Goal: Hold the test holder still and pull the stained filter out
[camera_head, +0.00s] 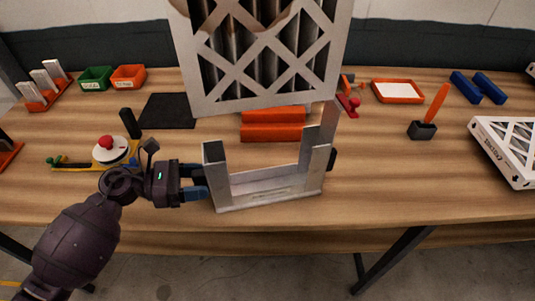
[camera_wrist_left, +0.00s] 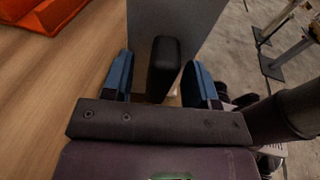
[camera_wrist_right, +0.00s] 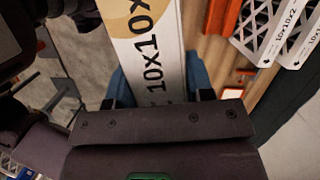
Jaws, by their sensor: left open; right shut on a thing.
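The stained filter (camera_head: 268,95), a white lattice frame with dark pleats and brown stains, is held up above the grey test holder (camera_head: 270,195). Its lower edge looks clear of the holder's base. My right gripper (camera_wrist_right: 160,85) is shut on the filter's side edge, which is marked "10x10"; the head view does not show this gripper. The holder stands upright on the table. My left gripper (camera_head: 200,183) is open at the holder's left side. In the left wrist view its blue fingers (camera_wrist_left: 158,78) stand either side of the holder's black handle (camera_wrist_left: 164,65), with gaps visible.
Orange blocks (camera_head: 272,132) lie behind the holder. A dark mat (camera_head: 168,110) and a yellow tool with a white dial (camera_head: 108,152) are to the left. A white filter (camera_head: 510,150) lies at the right. The table front right of the holder is clear.

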